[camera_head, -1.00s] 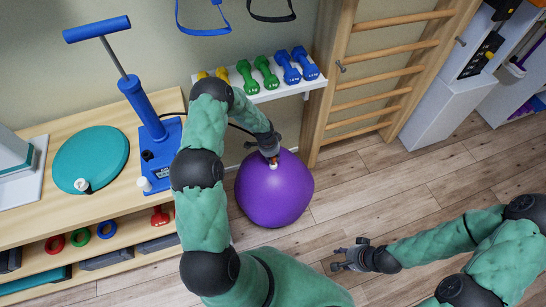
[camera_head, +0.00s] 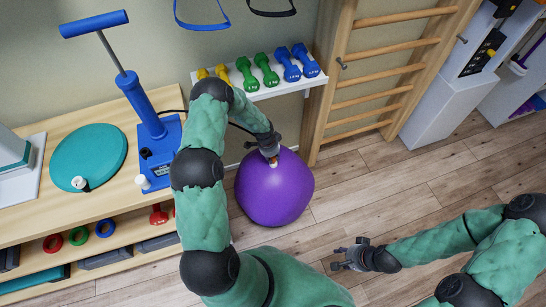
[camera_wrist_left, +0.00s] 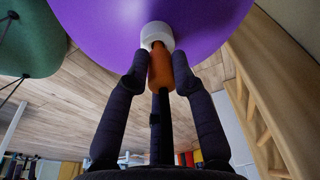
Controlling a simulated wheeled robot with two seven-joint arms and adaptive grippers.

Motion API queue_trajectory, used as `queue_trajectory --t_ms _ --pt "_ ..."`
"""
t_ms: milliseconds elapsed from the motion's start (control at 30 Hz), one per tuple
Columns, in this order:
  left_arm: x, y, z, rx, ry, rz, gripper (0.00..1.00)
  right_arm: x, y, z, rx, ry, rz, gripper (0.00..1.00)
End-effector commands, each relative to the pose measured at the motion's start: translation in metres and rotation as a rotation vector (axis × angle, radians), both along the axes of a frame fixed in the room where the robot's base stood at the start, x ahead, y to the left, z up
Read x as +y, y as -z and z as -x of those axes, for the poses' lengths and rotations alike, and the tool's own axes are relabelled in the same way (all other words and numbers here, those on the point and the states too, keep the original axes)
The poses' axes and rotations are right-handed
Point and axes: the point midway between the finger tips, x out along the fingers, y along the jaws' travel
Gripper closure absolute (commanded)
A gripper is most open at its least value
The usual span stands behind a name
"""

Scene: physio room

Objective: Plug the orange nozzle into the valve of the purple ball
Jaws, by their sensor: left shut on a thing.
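The purple ball (camera_head: 274,190) sits on the wooden floor beside the bench. Its white valve (camera_wrist_left: 157,36) faces my left gripper in the left wrist view. My left gripper (camera_head: 270,153) is shut on the orange nozzle (camera_wrist_left: 160,68) above the top of the ball. The nozzle's tip meets the white valve, and its front end is hidden by the valve's rim; I cannot tell how deep it sits. My right gripper (camera_head: 343,261) is empty over the floor at the lower right, its fingers apart.
A blue pump (camera_head: 155,130) stands on the wooden bench (camera_head: 108,190) with a teal disc (camera_head: 88,158). A dark hose runs from the pump behind my left arm. A dumbbell shelf (camera_head: 270,92) and wall bars (camera_head: 385,75) stand behind the ball. Floor to its right is clear.

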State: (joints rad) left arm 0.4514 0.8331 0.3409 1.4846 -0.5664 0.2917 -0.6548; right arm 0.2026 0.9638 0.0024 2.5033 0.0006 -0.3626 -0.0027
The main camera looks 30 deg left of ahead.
Motion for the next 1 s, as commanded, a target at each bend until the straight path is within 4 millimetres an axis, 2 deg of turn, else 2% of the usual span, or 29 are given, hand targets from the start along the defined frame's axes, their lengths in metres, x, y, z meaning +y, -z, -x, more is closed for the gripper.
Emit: queue_trajectory --t_ms 800,833,900,1000 --pt "0.0001 0.007 -0.0003 -0.001 0.0 -0.001 1.0 0.0001 0.0067 0.0 0.0 0.0 0.0 0.6" --pt "0.0002 0.0067 -0.0002 -0.001 0.0 -0.001 0.69 0.0 0.0064 -0.0001 0.0 0.0 0.0 0.6" --pt "0.0001 0.0063 -0.0002 -0.001 0.0 -0.001 0.49 0.0 0.006 0.0 0.0 0.0 0.0 0.6" --pt "0.0001 0.0063 -0.0002 0.0 0.0 0.0 0.47 0.0 0.0059 0.0 0.0 0.0 0.0 0.6"
